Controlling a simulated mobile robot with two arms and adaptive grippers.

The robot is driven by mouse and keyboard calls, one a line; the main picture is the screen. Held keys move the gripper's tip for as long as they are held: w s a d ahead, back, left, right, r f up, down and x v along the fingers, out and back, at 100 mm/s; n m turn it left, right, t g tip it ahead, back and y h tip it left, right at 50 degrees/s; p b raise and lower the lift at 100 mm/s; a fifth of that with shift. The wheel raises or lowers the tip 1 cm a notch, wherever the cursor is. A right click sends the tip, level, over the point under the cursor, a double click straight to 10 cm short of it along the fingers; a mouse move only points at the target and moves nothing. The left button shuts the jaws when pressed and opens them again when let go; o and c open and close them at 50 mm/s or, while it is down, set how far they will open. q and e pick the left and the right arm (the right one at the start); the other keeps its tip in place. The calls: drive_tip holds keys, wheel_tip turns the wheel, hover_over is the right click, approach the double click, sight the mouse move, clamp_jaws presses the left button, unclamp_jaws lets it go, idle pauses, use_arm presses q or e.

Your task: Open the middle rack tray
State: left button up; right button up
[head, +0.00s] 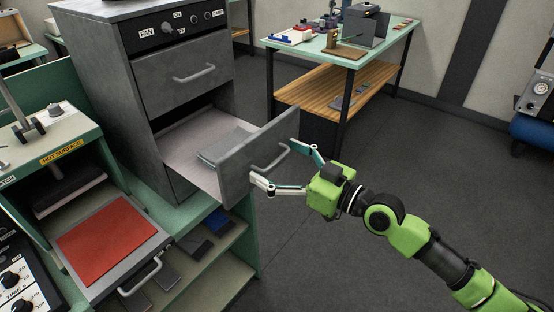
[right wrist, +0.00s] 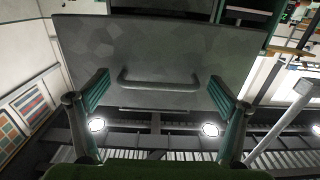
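A grey rack cabinet (head: 112,85) stands at the left in the head view. Its upper tray (head: 185,72) is shut. The tray below (head: 235,165) is pulled well out, showing a pale inside with a grey slab (head: 224,146) in it. Its front has a bar handle (head: 270,159), also seen in the right wrist view (right wrist: 160,84). My right gripper (head: 277,166) faces this front, its fingers spread wide with the handle between and ahead of them. They look clear of the handle. I cannot tell if a further tray lies below. My left gripper is out of view.
A hot-surface press with a red plate (head: 105,240) stands at the lower left. A green shelf (head: 222,262) with dark slabs lies under the open tray. A green-topped table (head: 345,50) stands behind. The floor at right is clear.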

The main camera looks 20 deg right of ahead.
drive_tip(key=shift+d, duration=0.1)
drive_tip(key=v, duration=1.1)
drive_tip(key=shift+s+d, duration=0.2)
drive_tip(key=shift+s, duration=0.1)
drive_tip(key=shift+s, duration=0.1)
idle(0.6)
